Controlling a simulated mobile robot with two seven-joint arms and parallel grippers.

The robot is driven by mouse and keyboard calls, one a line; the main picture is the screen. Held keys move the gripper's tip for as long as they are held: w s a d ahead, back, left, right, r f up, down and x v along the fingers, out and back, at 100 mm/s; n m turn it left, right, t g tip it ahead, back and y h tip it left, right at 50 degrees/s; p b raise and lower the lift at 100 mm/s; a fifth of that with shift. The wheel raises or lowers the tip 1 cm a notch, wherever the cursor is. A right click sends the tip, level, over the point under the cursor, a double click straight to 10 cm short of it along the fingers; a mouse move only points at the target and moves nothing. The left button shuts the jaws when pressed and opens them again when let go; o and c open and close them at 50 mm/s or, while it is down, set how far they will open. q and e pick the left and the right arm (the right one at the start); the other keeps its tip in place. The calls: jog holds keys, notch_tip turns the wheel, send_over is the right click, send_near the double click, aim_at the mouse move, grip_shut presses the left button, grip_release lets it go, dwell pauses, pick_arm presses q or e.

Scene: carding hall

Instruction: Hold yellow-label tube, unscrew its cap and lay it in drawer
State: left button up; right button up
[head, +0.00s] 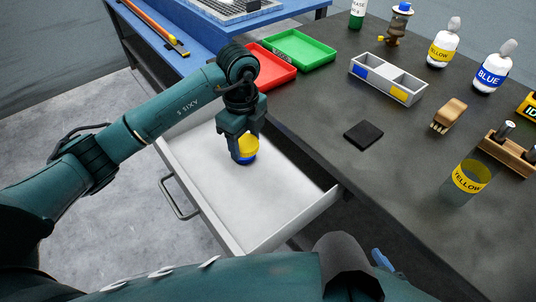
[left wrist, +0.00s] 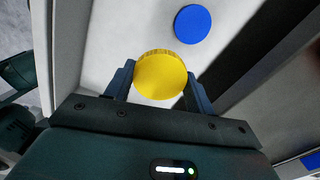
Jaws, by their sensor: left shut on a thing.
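My left gripper (head: 244,150) is over the open drawer (head: 285,222), shut on a yellow cap (head: 249,145). In the left wrist view the yellow cap (left wrist: 160,75) sits between the two fingers. A blue disc, like a cap (left wrist: 192,24), lies on the white drawer floor beyond it; its blue edge (head: 244,160) shows just below the yellow cap in the head view. The yellow-label tube (head: 467,182) stands upright on the dark worktop at the right, with no cap visible on it. My right gripper is not seen.
A wooden rack (head: 508,150) with dark-topped items stands behind the tube. A brush (head: 449,115), black pad (head: 363,135) and divided grey box (head: 388,80) are on the worktop. Red (head: 268,66) and green (head: 300,50) trays lie behind the drawer. The drawer's front part is clear.

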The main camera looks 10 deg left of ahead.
aim_at(248, 176)
pick_arm(q)
jog(key=shift+f+n, duration=0.3)
jog(key=shift+n, duration=0.1)
notch_tip(248, 176, down, 10)
jog(key=shift+r, duration=0.1)
jog(key=o, duration=1.1)
notch_tip(248, 176, up, 12)
